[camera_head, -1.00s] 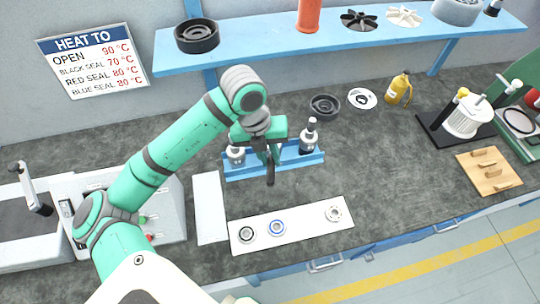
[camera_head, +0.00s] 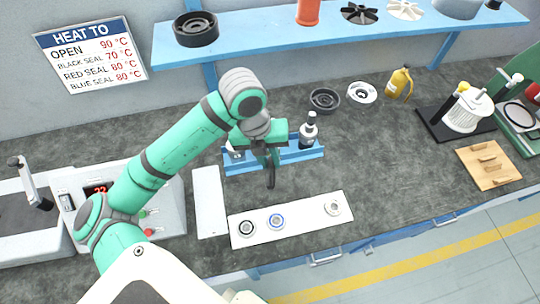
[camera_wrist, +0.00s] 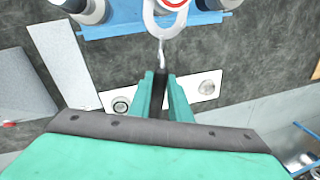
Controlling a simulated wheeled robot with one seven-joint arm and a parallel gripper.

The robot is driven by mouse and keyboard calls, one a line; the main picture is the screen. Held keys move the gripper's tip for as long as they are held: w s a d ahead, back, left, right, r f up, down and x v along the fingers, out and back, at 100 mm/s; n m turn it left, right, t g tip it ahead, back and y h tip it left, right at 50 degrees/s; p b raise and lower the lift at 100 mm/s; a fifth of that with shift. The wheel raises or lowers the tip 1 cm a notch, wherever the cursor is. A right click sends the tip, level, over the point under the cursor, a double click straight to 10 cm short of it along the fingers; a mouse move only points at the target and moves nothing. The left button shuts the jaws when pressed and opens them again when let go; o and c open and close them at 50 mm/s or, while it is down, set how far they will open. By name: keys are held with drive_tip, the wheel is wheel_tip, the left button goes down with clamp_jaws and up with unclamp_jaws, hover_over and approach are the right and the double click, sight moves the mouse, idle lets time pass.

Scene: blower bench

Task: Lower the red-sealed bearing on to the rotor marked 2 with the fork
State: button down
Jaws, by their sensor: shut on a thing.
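My gripper (camera_head: 270,160) is in front of the blue stand (camera_head: 313,155) and shut on the dark handle of the fork (camera_wrist: 161,78). In the wrist view, the fork's pale U-shaped end (camera_wrist: 149,22) reaches away from me with the red-sealed bearing (camera_wrist: 172,3) at it, cut off by the top edge. Two rotors stand upright in the stand: the right rotor (camera_head: 308,132) and the left rotor (camera_head: 235,155), partly hidden by my arm. The bearing appears between them in the wrist view, apart from both. I cannot read any rotor numbers.
A white strip (camera_head: 300,216) in front holds three bearings. A white plate (camera_head: 209,200) and a heater with a red display (camera_head: 98,189) are to the left. A blue shelf (camera_head: 270,42) runs behind. A wooden block (camera_head: 488,165) is far right.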

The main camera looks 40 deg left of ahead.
sight(270, 174)
drive_tip(key=shift+s+d, duration=0.55)
drive_tip(key=shift+s, duration=0.2)
drive_tip(key=shift+s+d, duration=0.5)
drive_tip(key=shift+s, duration=0.25)
drive_tip(key=shift+s+d+r, duration=0.2)
drive_tip(key=shift+s+r, duration=0.1)
drive_tip(key=shift+r, duration=0.55)
drive_tip(key=shift+s+d+r, duration=0.15)
drive_tip(key=shift+s+r, duration=0.1)
drive_tip(key=shift+r, duration=0.6)
drive_tip(key=shift+s+d+r, duration=0.2)
drive_tip(key=shift+s+r, duration=0.1)
drive_tip(key=shift+r, duration=0.55)
